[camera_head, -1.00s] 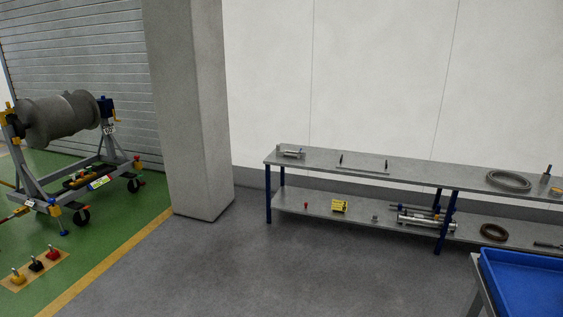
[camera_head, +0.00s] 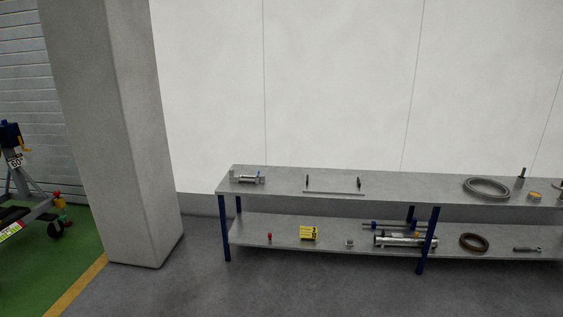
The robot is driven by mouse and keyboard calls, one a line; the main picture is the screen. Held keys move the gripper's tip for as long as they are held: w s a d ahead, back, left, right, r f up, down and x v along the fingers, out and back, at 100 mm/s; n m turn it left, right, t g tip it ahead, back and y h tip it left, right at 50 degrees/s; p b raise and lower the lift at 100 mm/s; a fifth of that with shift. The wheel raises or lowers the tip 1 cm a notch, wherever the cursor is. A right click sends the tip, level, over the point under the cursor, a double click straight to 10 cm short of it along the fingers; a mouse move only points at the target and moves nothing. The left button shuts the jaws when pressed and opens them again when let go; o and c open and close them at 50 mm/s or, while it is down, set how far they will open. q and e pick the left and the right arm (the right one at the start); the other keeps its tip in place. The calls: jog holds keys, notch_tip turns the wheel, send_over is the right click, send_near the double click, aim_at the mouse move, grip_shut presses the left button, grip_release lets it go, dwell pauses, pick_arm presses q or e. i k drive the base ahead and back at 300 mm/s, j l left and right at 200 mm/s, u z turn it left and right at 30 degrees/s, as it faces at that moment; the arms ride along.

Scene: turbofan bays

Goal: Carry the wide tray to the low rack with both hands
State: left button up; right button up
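A long, low two-level grey rack (camera_head: 400,190) with blue legs stands along the white wall. On its top, left of the middle, lies a flat, thin grey piece (camera_head: 334,192) with two dark upright handles; it may be a wide tray, but I cannot tell for sure. Neither of my grippers is in view.
The rack's top also holds a small metal cylinder part (camera_head: 247,179) and a grey ring (camera_head: 486,188). Its lower shelf holds a yellow block (camera_head: 309,233), metal tubes (camera_head: 400,240) and a brown ring (camera_head: 474,242). A concrete pillar (camera_head: 110,130) stands left; grey floor (camera_head: 320,290) in front is clear.

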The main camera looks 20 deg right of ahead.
aim_at(430, 188)
jog(key=i+j+z, duration=0.1)
jog(key=i, duration=0.35)
jog(key=i+j+z, duration=0.15)
jog(key=i, duration=0.25)
jog(key=i+j+z, duration=0.1)
jog(key=i, duration=0.35)
jog(key=i+j+z, duration=0.1)
jog(key=i+j, duration=0.15)
jog(key=i, duration=0.15)
